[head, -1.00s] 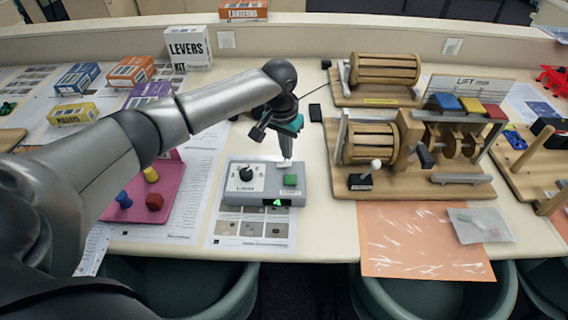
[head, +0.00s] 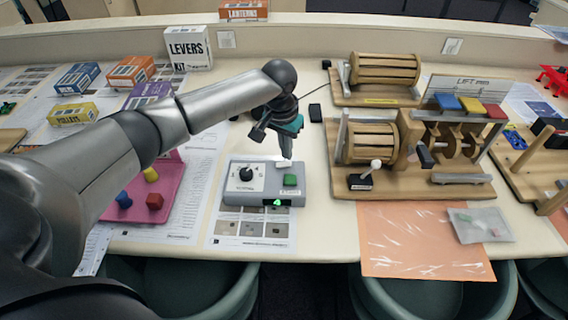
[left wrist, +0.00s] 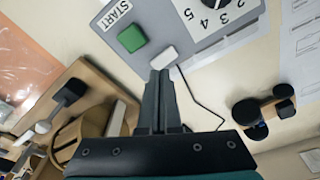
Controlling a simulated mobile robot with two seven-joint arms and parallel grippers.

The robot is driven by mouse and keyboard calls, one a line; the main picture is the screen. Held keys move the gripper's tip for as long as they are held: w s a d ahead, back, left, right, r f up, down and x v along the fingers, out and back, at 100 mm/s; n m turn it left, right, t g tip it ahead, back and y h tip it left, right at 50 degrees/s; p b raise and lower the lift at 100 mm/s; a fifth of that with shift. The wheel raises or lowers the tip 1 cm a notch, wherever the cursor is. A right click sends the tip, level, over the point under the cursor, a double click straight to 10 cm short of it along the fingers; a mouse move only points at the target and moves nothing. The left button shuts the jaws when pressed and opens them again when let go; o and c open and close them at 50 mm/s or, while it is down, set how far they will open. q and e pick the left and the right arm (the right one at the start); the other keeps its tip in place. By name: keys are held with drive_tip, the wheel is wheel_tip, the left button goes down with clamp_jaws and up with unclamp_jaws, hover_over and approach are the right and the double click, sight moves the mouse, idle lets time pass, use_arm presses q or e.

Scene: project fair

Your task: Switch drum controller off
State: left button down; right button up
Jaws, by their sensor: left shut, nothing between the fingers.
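The drum controller (head: 238,199) is a grey box on the bench, with a black dial (head: 246,174), a green button (head: 290,180) and a small display (head: 277,202) with a green mark. A white button (left wrist: 163,57) sits beside the green START button (left wrist: 132,38) in the left wrist view. My left gripper (head: 286,155) is shut and empty, pointing down at the controller's back edge. Its fingertips (left wrist: 160,75) are right by the white button; whether they touch it I cannot tell. My right gripper is not in view.
A wooden drum rig with a black-based lever (head: 361,181) stands to the right. A pink tray (head: 130,208) with small coloured pieces lies to the left. An orange sheet (head: 400,250) lies at the front right. Kit boxes stand at the back left.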

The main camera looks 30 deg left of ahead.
sight(286, 164)
use_arm(q)
drive_tip(key=shift+s+f+b, duration=0.1)
drive_tip(key=shift+f+b, duration=0.25)
drive_tip(key=shift+f, duration=0.95)
idle(0.4)
wheel_tip(286, 164, up, 7)
drive_tip(key=p, duration=0.9)
drive_tip(key=shift+r, duration=0.15)
idle(0.4)
